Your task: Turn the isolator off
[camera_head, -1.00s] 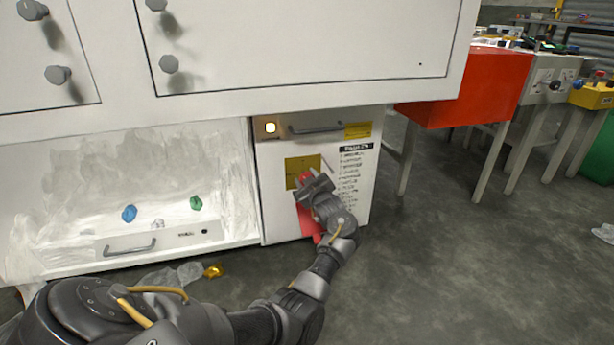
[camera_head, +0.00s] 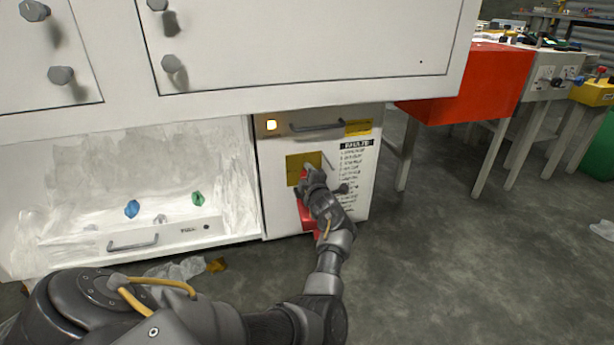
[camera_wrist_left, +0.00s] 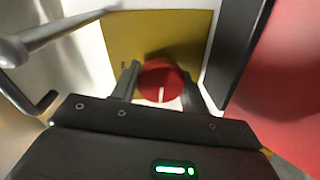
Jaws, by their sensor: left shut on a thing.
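The isolator is a round red knob (camera_wrist_left: 162,82) with a white mark, on a yellow plate (camera_wrist_left: 140,35), in the left wrist view. The plate also shows on the white cabinet front (camera_head: 298,166) in the head view. My left gripper (camera_wrist_left: 160,88) is shut on the red knob, one finger on each side of it. In the head view my left gripper (camera_head: 312,178) reaches the plate's lower right part and hides the knob. The white mark points down towards the gripper's palm. My right gripper is not in view.
A red panel (camera_head: 306,215) stands close beside the gripper, below the plate. A rod-like handle (camera_wrist_left: 50,35) is near the gripper at left. Open floor lies to the right.

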